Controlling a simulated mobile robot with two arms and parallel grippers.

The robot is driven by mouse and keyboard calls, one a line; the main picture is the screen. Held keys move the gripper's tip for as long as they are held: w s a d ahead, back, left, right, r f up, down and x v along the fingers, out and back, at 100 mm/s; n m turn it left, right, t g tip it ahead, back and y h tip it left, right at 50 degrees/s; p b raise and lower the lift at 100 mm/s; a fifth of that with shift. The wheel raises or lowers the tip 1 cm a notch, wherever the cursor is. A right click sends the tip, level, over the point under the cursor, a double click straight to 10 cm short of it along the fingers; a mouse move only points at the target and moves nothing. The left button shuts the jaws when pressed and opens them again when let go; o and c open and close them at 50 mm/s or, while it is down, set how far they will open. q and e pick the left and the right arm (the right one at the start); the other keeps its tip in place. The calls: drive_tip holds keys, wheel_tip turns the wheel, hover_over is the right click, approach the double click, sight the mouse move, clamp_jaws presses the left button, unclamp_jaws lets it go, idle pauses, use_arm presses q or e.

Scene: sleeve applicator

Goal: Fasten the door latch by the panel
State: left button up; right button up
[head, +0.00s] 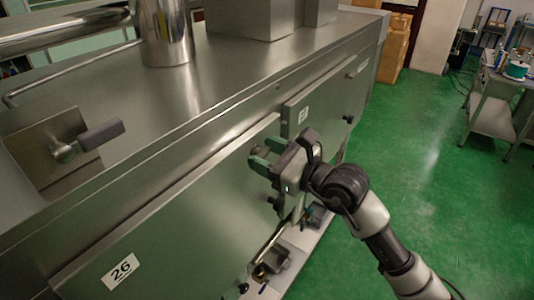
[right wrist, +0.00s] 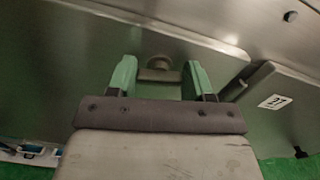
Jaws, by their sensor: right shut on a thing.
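The door panel (head: 170,225) is a large flat metal sheet with a "26" label on the front of the machine. My right gripper (head: 265,155) is at its upper right corner, by the gap to the neighbouring panel. The green fingers are shut on a small grey door latch (right wrist: 160,71), which shows between them in the right wrist view, where the gripper (right wrist: 160,80) fills the middle. In the head view the fingers mostly hide the latch, so its exact angle cannot be told. My left gripper is not in view.
A second panel (head: 325,100) with its own label and dark knob (head: 348,118) lies beyond. A grey lever handle (head: 101,135) sits on the machine's upper left. Green floor (head: 430,150) is clear to the right, with a workbench (head: 498,100) farther off.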

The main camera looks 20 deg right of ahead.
drive_tip(key=shift+r+m+p, duration=0.15)
drive_tip(key=shift+m+p, duration=0.45)
drive_tip(key=shift+m, duration=0.6)
drive_tip(key=o, duration=0.9)
drive_tip(key=shift+d+f, duration=0.1)
drive_tip(key=shift+f, duration=0.1)
drive_tip(key=shift+s+d+f+b, duration=0.1)
drive_tip(key=shift+s+d+b, duration=0.1)
drive_tip(key=shift+s+b, duration=0.15)
drive_tip(key=b+v, duration=0.4)
drive_tip(key=v, duration=0.6)
